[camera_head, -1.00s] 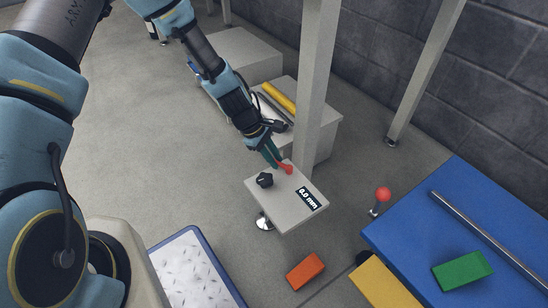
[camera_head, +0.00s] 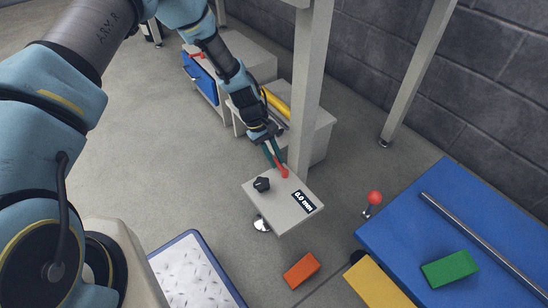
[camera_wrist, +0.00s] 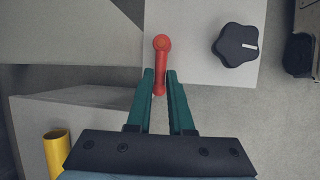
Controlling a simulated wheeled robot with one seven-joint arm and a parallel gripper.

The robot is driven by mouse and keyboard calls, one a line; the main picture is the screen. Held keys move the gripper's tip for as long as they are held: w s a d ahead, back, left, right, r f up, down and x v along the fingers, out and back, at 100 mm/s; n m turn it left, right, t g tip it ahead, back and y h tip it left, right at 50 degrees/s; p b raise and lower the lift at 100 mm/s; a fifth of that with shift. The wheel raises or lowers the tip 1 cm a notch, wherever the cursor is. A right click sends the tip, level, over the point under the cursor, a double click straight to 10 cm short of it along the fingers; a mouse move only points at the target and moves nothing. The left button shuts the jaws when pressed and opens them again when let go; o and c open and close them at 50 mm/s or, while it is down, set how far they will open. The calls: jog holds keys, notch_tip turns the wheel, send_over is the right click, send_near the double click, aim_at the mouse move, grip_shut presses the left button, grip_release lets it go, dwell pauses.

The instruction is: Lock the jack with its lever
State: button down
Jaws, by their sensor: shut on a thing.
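The jack's lever, a red handle with a rounded end (camera_wrist: 161,62), sits on the grey jack panel (camera_head: 285,210). My gripper (camera_wrist: 160,82) has its two green fingers shut on the lever, one on each side of its shaft. In the head view my gripper (camera_head: 276,160) reaches down to the panel's upper edge, with the red lever (camera_head: 284,173) between its fingers. A black star knob (camera_head: 261,184) with a white mark stands on the panel beside the lever. The panel's display (camera_head: 304,202) reads 0.0 mm.
A grey post (camera_head: 308,90) rises just behind the panel. A blue table (camera_head: 400,235) with a rod and a green block (camera_head: 450,269) stands at right. A red-topped stick (camera_head: 375,198) stands near it. An orange block (camera_head: 301,270) lies in front, and a grey box with a yellow cylinder (camera_head: 278,105) is behind.

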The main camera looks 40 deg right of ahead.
dwell(0.3)
jog(key=c, duration=0.8)
grip_release()
